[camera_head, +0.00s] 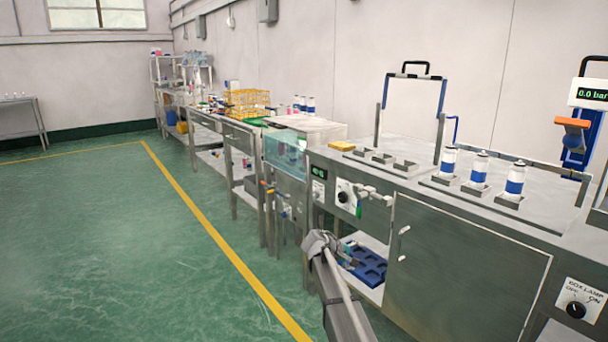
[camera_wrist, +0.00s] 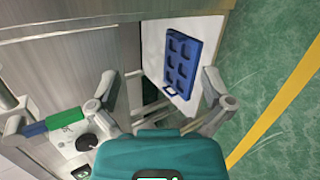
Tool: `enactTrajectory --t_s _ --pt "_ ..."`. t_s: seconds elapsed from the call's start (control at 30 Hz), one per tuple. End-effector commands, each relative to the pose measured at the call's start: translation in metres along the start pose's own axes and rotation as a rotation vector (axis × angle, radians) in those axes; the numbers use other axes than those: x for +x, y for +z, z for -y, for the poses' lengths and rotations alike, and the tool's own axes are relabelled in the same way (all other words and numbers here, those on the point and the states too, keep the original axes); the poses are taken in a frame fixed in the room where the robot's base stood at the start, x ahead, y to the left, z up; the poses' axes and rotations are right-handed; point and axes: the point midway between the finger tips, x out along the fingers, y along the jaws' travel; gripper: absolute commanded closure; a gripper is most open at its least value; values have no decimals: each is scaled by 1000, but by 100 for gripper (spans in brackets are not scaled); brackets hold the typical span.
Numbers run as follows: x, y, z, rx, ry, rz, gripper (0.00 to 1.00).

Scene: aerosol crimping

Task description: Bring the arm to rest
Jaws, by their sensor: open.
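My gripper (camera_wrist: 158,88) shows in the wrist view with its two grey fingers spread wide apart. Nothing is held between them. Its teal body fills the bottom of that view. Beyond the fingers lie the front of the steel bench and a white lower shelf with a blue tray (camera_wrist: 183,60) with empty pockets. In the head view my grey arm reaches in from the bottom middle, in front of the steel bench (camera_head: 470,262); its end is hard to make out there.
White-and-blue cans (camera_head: 515,182) stand in holders on the bench top. A control knob (camera_head: 345,197) and a green-ended lever (camera_wrist: 67,118) are on the bench front, close to my gripper. The green floor (camera_head: 110,250) to the left is clear.

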Motion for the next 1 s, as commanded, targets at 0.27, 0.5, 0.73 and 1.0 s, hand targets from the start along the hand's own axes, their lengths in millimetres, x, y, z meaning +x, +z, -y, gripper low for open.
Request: enactTrajectory --t_s 0.27,0.5,0.73,1.0 --pt "-4 123 86 227 -361 28 0" --pt "-31 203 152 402 -660 67 0" --pt "-57 245 187 499 -845 95 0" --pt "-84 280 215 572 -998 121 0"
